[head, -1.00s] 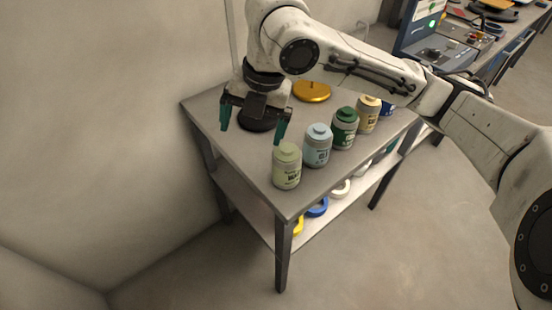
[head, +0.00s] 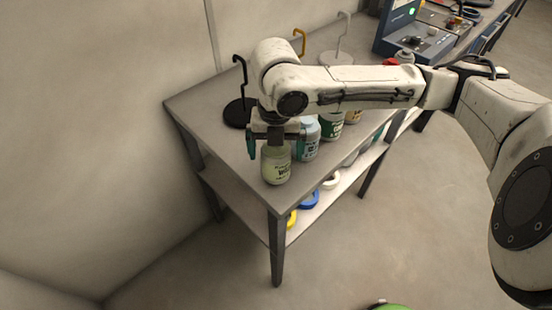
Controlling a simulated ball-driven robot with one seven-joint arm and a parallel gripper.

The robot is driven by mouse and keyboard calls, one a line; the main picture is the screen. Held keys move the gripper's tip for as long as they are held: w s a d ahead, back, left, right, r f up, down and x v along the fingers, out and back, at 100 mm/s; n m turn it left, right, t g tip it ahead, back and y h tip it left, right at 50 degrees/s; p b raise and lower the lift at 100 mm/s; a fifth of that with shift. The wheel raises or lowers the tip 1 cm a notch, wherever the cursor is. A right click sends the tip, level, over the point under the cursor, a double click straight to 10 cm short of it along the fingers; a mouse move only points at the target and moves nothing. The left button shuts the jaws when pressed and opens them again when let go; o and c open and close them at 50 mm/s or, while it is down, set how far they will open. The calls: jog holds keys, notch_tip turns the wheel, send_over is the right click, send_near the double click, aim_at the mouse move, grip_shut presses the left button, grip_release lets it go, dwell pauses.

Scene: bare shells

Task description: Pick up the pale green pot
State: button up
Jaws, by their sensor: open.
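The pale green pot (head: 276,170) stands upright at the near corner of the grey table. My gripper (head: 275,154) is open and pointing down over it, with one teal finger on the left of the pot's top and the other on the right. The pot's lid is partly hidden by the gripper. I cannot tell whether the fingers touch the pot.
A light blue pot (head: 308,145) stands close behind on the right, then a dark green pot (head: 331,126) and a tan one (head: 353,117). A black hook stand (head: 237,113) is behind left. The table top's (head: 200,105) left part is clear.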

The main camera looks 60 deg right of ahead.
jog(key=shift+f, duration=1.2)
jog(key=shift+c, duration=0.5)
jog(key=c, duration=1.2)
